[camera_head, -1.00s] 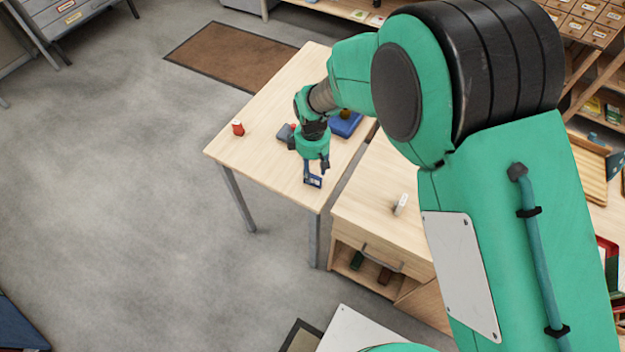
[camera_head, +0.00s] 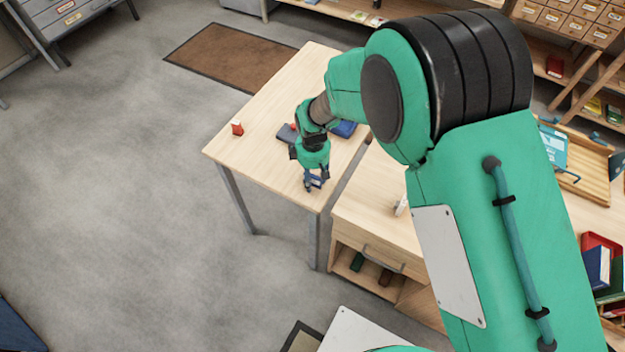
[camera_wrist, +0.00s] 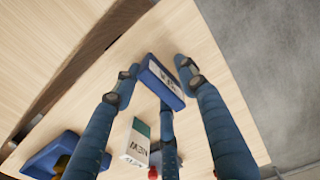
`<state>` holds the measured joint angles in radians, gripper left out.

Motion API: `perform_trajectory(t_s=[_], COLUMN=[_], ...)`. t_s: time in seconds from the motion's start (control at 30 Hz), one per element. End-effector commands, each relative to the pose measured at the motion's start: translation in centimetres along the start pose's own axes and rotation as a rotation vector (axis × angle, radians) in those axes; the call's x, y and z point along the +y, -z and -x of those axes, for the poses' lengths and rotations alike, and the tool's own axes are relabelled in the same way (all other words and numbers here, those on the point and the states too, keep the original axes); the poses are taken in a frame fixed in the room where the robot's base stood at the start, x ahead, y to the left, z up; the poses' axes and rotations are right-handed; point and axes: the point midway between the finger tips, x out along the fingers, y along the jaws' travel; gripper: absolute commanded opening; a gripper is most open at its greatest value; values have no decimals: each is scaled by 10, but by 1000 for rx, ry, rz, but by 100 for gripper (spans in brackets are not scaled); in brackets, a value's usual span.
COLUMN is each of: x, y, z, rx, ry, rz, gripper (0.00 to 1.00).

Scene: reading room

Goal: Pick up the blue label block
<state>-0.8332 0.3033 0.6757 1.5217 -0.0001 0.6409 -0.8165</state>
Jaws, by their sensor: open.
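The blue label block (camera_wrist: 153,75), with a white face bearing dark lettering, sits near the corner of the pale wooden table (camera_head: 262,110). In the wrist view it lies between the spread fingers of my gripper (camera_wrist: 157,78), one finger on either side and another below it in the picture. The jaws are open; I cannot tell whether any finger touches the block. In the head view my gripper (camera_head: 313,179) is down at the block (camera_head: 315,182) and partly hides it.
A white and green lettered block (camera_wrist: 136,142) lies nearby, with a blue object (camera_wrist: 48,152) to its left. A red item (camera_head: 237,128) stands at the table's left edge. A wooden cabinet (camera_head: 372,215) stands across a narrow gap.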

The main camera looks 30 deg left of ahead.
Motion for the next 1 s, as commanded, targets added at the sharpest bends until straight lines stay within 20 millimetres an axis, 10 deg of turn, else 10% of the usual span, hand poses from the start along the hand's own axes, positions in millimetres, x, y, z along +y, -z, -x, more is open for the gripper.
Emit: perform_trajectory(t_s=[0.3, 1.0], x=[0, 0], y=[0, 0], z=[0, 20], rx=[0, 1], ry=[0, -2], rz=[0, 0], gripper=[0, 0])
